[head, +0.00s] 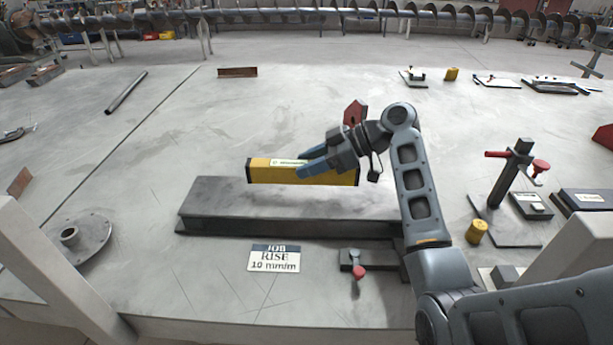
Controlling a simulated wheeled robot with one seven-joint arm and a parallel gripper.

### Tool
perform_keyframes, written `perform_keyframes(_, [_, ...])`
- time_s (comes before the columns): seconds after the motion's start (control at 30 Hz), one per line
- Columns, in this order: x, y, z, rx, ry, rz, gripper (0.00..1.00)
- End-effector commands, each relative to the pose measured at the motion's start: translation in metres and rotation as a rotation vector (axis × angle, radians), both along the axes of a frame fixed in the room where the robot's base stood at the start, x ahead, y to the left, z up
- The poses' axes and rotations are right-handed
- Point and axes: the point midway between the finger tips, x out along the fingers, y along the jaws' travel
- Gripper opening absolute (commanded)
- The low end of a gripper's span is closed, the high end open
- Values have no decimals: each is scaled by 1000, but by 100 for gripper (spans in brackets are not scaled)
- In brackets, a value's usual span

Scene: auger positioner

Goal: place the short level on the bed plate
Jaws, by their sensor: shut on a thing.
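The short level (262,171) is a yellow bar with dark ends and a pale label. My gripper (305,163) is shut on it, with blue fingers across its middle right part. The level is roughly horizontal and lies along the length of the bed plate (225,208). The bed plate is a long dark grey slab on the table. The level appears over the plate's back edge; I cannot tell whether it touches the plate or hangs just above it. My gripper and wrist hide part of the level's right half.
A sign reading "JOB RISE 10 mm/m" (274,258) stands before the plate. A red-knobbed clamp (357,268) is at its front right. A post stand (512,175) and yellow cylinder (476,232) are to the right. A round flange (80,238) lies left. The table behind is mostly clear.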

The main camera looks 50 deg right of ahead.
Motion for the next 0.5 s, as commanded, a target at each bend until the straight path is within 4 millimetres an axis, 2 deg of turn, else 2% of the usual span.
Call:
perform_keyframes(0.13, [5,5,-6,1,1,0,0])
perform_keyframes(0.4, [4,4,-40,1,2,-1,0])
perform_keyframes(0.5, [4,4,-44,0,0,-1,0])
